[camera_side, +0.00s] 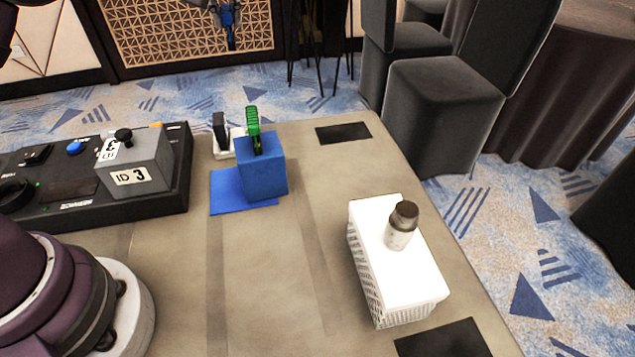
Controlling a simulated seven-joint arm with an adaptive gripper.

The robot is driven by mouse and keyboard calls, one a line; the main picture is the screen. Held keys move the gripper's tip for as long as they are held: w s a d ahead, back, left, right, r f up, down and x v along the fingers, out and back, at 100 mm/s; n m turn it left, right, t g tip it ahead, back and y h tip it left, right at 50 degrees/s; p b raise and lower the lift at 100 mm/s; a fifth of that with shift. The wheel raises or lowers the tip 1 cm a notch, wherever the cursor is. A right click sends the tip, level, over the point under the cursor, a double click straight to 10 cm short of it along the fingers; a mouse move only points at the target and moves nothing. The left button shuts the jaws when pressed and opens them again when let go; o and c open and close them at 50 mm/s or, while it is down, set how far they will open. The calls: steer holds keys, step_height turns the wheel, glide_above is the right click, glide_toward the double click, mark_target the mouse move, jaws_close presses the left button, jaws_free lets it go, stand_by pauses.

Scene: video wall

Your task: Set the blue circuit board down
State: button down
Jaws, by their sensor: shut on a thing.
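My gripper (226,12) shows at the top edge of the side view, cut off by the frame. It is shut on the blue circuit board (231,34), which hangs below the fingers, small and roughly upright. Both appear in front of the lattice wall panel, high above the table (270,290). A blue block (262,178) stands on the table with a green upright piece (253,122) at its top. A flat blue sheet (228,192) lies by its foot, partly hidden by the block.
A black control panel (60,190) with a grey box marked ID 3 (138,180) is at left. A dark item in a white holder (222,148) stands behind the block. A white basket (375,285) with a bottle (401,230) on it is at right. The middle table is clear.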

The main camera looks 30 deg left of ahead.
steer(key=shift+r, duration=0.9)
steer(key=s+d+f+m+h, duration=0.2)
steer(key=s+d+m+h, duration=0.2)
steer(key=d+m, duration=0.55)
steer(key=s+d+f+m+h, duration=0.1)
steer(key=s+d+m+h, duration=0.25)
steer(key=d+m, duration=0.65)
steer(key=s+d+r+m+g, duration=0.1)
steer(key=s+d+m+g, duration=0.3)
steer(key=s, duration=0.3)
steer(key=s+d+r+m+g+h, duration=0.1)
steer(key=s+d+m, duration=0.3)
steer(key=s+m, duration=0.3)
steer(key=s+d+r+m+g, duration=0.1)
steer(key=s+d+m+g, duration=0.3)
steer(key=s, duration=0.3)
steer(key=shift+m+t, duration=0.3)
steer(key=shift+m, duration=0.45)
steer(key=f, duration=2.1)
steer(key=shift+s+a+f, duration=0.25)
steer(key=shift+f, duration=0.05)
